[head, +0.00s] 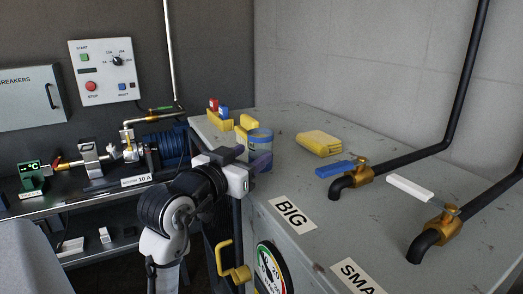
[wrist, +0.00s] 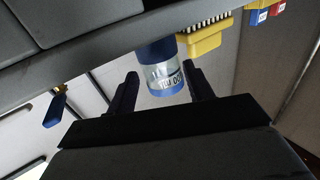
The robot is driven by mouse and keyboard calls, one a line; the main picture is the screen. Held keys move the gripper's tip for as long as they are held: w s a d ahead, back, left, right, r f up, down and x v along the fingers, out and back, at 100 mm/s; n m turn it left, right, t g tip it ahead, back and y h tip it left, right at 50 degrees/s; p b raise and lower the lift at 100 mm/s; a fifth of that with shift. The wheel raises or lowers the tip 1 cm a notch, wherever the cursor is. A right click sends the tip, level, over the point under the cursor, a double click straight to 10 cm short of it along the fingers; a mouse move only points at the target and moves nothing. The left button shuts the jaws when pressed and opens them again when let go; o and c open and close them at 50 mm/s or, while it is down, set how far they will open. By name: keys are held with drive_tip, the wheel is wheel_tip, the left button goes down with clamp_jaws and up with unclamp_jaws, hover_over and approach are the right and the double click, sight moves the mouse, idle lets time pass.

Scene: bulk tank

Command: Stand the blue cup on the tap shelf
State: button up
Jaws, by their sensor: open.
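The blue cup (head: 260,136) has blue bands and a clear middle with printed marks. It stands upright on the grey top (head: 300,180) of a large cabinet, near its left edge. My gripper (head: 247,158) is at the cup's near side, with its fingers open. In the wrist view the cup (wrist: 163,72) appears between and slightly beyond the two open fingertips (wrist: 161,82); no clear contact shows. Two brass taps with black spouts stand over the grey top, one with a blue handle (head: 335,169), one with a white handle (head: 410,187). I cannot tell which surface is the tap shelf.
A yellow brush (wrist: 206,38) is close behind the cup. Red and blue small blocks (head: 217,108) stand farther back. A yellow sponge-like block (head: 319,143) lies to the right. Labels "BIG" (head: 292,212) and "SMA…" (head: 358,278) mark the front edge.

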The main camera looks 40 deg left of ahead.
sight(264, 144)
drive_tip(key=w, duration=0.2)
drive_tip(key=w+p, duration=0.2)
drive_tip(key=w, duration=0.1)
drive_tip(key=shift+w+a+r, duration=0.15)
drive_tip(key=shift+w+a, duration=0.2)
drive_tip(key=shift+a, duration=0.05)
drive_tip(key=shift+w, duration=0.3)
drive_tip(key=shift+c, duration=0.3)
drive_tip(key=c, duration=0.6)
drive_tip(key=shift+r+b, duration=0.45)
drive_tip(key=shift+r, duration=9.5)
